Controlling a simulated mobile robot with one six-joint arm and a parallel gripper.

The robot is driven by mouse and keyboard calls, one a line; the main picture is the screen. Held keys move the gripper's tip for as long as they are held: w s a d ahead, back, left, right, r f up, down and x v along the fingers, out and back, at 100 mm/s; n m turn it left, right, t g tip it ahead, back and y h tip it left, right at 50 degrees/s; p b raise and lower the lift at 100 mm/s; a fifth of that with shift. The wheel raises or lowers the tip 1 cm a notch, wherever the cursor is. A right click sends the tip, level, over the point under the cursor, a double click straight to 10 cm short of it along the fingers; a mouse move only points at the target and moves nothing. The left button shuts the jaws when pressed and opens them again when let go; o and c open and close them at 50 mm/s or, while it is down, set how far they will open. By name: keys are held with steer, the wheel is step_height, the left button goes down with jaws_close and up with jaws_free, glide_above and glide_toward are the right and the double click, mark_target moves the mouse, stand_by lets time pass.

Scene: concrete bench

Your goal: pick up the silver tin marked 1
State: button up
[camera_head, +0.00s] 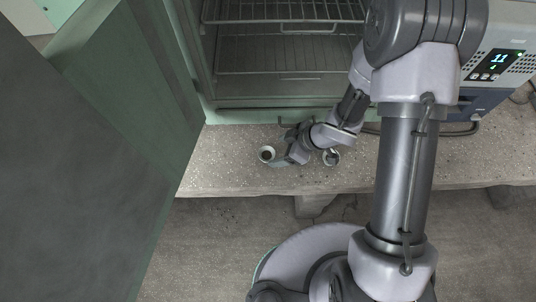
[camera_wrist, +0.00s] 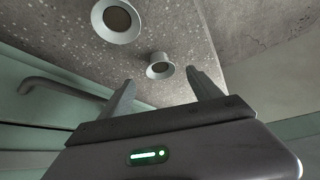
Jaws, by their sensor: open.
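Two small round pale tins with dark round tops stand on the concrete bench (camera_head: 230,178). In the head view one tin (camera_head: 267,153) is left of my gripper (camera_head: 283,160), and the other tin (camera_head: 331,157) is to its right, partly hidden by my arm. In the wrist view one tin (camera_wrist: 160,66) appears beyond the gap between the fingertips of my gripper (camera_wrist: 159,76). Another tin (camera_wrist: 117,20) is at the upper edge, outside the gap. The jaws are apart with nothing between them. No number is readable on either tin.
A green cabinet (camera_head: 203,112) with wire racks (camera_head: 290,45) stands open behind the bench, its door (camera_head: 120,110) swung out at left. A control panel (camera_head: 497,65) is at right. The bench's front edge is close in front of the tins.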

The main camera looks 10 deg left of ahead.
mark_target(266, 155)
steer(key=b+x, duration=0.4)
steer(key=x, duration=0.4)
steer(key=shift+a+b, duration=0.1)
steer(key=shift+b, duration=0.2)
steer(key=shift+r, duration=0.25)
steer(key=c, duration=1.4)
